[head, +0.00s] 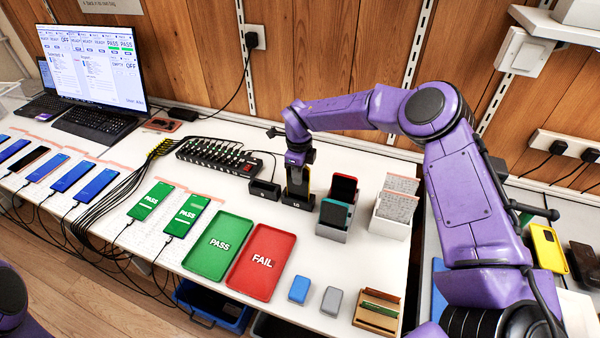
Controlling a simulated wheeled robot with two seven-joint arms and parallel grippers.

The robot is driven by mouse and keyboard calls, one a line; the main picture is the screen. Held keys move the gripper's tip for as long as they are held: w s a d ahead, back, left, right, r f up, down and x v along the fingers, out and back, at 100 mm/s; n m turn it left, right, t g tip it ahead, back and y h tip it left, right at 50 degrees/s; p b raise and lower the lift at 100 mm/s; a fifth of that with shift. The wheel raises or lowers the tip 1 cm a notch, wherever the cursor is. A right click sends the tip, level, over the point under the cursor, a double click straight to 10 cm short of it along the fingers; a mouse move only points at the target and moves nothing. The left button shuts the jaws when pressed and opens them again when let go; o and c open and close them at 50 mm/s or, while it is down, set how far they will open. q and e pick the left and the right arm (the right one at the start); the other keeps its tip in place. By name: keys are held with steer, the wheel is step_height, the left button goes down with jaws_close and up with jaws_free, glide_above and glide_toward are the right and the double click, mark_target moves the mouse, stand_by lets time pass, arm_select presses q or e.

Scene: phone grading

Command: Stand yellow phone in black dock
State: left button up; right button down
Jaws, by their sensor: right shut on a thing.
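My right gripper (298,183) points down at the back middle of the white table, shut on a thin upright thing. Yellow edges show beside its dark fingers, consistent with a yellow phone (309,184), mostly hidden by the gripper. Its lower end is at a small black block (297,204) that looks like a dock; whether it is seated in it I cannot tell. A second black dock (264,189) stands just to the left, empty. Another yellow phone or case (547,248) is on the right-hand surface. My left gripper is out of view.
A black multi-port hub (218,155) with cables lies left of the docks. Bins with dark phones (331,232) and cards (389,227) stand to the right. Green PASS (198,268) and red FAIL (243,284) trays lie in front.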

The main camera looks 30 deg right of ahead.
steer(key=shift+f, duration=0.45)
steer(key=c, duration=1)
jaws_free()
steer(key=shift+r+p, duration=2.25)
steer(key=shift+r, duration=1.3)
steer(key=shift+f, duration=0.1)
